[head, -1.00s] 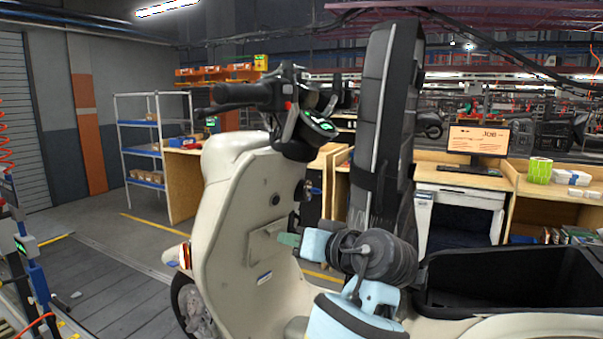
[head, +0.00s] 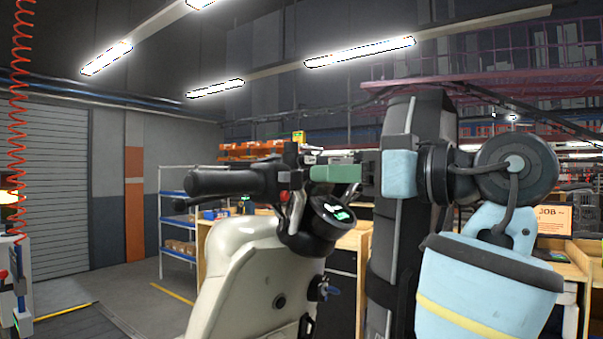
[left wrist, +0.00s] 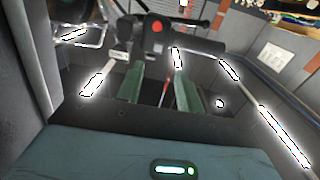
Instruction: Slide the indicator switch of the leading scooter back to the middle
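The cream scooter (head: 240,250) stands ahead in the head view, with its black handlebar grip (head: 228,182) pointing left. The switch housing (head: 291,160) sits at the inner end of the grip. My left gripper (head: 314,172) is beside the housing, its green finger close to it; contact cannot be told. In the left wrist view my left gripper (left wrist: 155,65) has its two green fingers apart with nothing between them. A dark housing with a red button (left wrist: 157,27) lies beyond the fingertips. The indicator switch's position is too small to tell. My right gripper is not in view.
The scooter's round display (head: 333,211) is lit just below my gripper. A blue shelf rack (head: 173,220) and wooden benches stand behind. A red coiled hose (head: 20,100) hangs at the far left. Open floor (head: 140,300) lies left of the scooter.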

